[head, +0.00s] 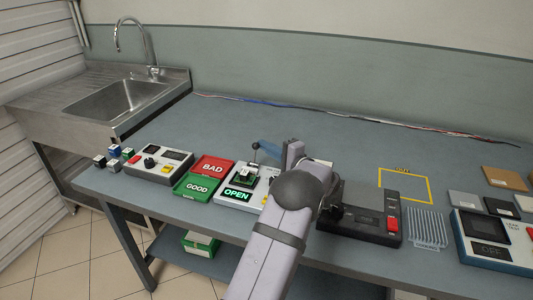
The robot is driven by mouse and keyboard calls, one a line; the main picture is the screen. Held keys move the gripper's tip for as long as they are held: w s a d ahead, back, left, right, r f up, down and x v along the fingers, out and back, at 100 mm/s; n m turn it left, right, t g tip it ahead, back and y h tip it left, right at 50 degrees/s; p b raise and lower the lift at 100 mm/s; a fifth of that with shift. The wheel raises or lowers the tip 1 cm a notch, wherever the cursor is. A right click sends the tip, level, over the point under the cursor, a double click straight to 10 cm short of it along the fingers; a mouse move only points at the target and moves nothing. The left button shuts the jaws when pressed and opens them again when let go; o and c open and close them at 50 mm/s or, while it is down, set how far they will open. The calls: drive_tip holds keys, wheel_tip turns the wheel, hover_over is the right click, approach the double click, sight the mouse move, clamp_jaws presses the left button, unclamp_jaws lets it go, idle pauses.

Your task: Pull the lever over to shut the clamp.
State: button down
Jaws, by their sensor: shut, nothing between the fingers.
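The clamp unit (238,197) is a light box near the front edge of the bench, left of my arm. Its display (237,195) reads OPEN in green. A small dark and green clamp (246,172) sits on its top at the back. The lever (255,148) stands roughly upright there with a dark round knob at its top. My gripper (266,146) is shut and empty, its bluish end pointing left beside the knob. Whether it touches the lever cannot be told. My arm hides the unit's right part.
Red BAD (213,167) and green GOOD (197,187) trays and a control box (158,167) stand left. Right of my arm are a black device (360,222), a yellow-outlined square (404,185) and another display unit (492,240). The bench behind is clear up to a cable bundle (300,108).

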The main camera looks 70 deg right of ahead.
drive_tip(key=shift+a+r+b, duration=0.1)
drive_tip(key=shift+a+b, duration=0.05)
drive_tip(key=shift+b, duration=0.15)
drive_tip(key=shift+s, duration=0.15)
drive_tip(key=b+v, duration=0.3)
drive_tip(key=v, duration=0.6)
drive_tip(key=shift+s+a, duration=0.3)
drive_tip(key=shift+d+r+p, duration=0.15)
drive_tip(key=shift+p, duration=0.6)
drive_tip(key=shift+d+r+p, duration=0.1)
drive_tip(key=shift+d+p, duration=0.05)
drive_tip(key=shift+p, duration=0.9)
drive_tip(key=shift+d+m+p, duration=0.15)
drive_tip(key=shift+m+p, duration=0.25)
drive_tip(key=shift+p, duration=0.25)
drive_tip(key=shift+f, duration=0.25)
drive_tip(key=shift+w+f, duration=0.1)
drive_tip(key=shift+w, duration=0.1)
